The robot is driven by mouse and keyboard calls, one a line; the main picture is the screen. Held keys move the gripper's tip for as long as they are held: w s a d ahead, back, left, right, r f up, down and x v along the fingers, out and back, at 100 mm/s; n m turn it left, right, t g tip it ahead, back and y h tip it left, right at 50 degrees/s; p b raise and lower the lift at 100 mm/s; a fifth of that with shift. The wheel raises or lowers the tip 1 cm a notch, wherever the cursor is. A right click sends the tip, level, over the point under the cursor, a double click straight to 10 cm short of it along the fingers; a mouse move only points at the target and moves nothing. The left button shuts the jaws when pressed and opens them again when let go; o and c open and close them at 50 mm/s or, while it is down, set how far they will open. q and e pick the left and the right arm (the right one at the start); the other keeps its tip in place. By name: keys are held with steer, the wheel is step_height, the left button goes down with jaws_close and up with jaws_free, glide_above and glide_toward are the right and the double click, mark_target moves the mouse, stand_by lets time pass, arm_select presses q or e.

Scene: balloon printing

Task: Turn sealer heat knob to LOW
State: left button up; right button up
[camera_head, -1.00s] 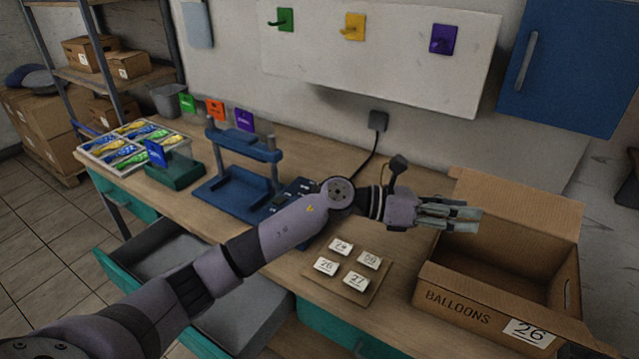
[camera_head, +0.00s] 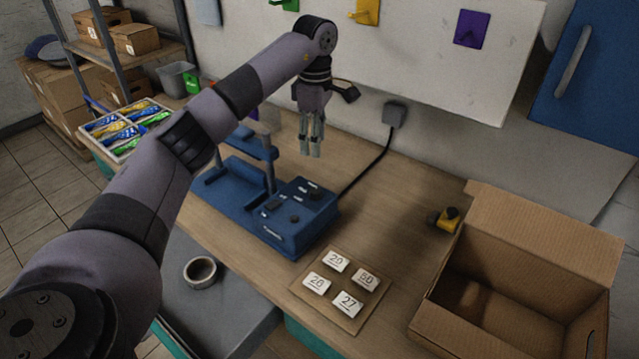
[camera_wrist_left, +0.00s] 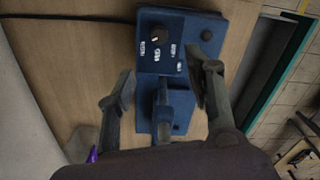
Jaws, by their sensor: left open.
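The blue sealer (camera_head: 228,188) stands on the workbench, with its control box (camera_head: 285,237) at its right end. The box top has small dark controls and white labels. In the left wrist view, a round black knob (camera_wrist_left: 159,35) with a pale mark sits on the blue panel (camera_wrist_left: 188,14), with white labels beside it. Their text is too small to read. My right gripper is not in view.
An open cardboard box (camera_head: 435,309) stands at the right, with a yellow and black object (camera_head: 446,220) behind it. A board with number tiles (camera_head: 325,304) lies in front of the sealer. A black cable runs to the wall outlet (camera_head: 394,115). A tape roll (camera_head: 200,270) is in the drawer.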

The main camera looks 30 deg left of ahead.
mark_target(317, 190)
arm_select(q)
step_height(317, 190, down, 13)
steer(key=p, duration=0.3)
steer(key=shift+r, duration=0.2)
step_height(317, 190, down, 2)
steer(key=shift+p, duration=0.35)
steer(key=shift+w+f, duration=0.15)
steer(key=shift+f, duration=0.2)
steer(key=c, duration=0.7)
jaws_close()
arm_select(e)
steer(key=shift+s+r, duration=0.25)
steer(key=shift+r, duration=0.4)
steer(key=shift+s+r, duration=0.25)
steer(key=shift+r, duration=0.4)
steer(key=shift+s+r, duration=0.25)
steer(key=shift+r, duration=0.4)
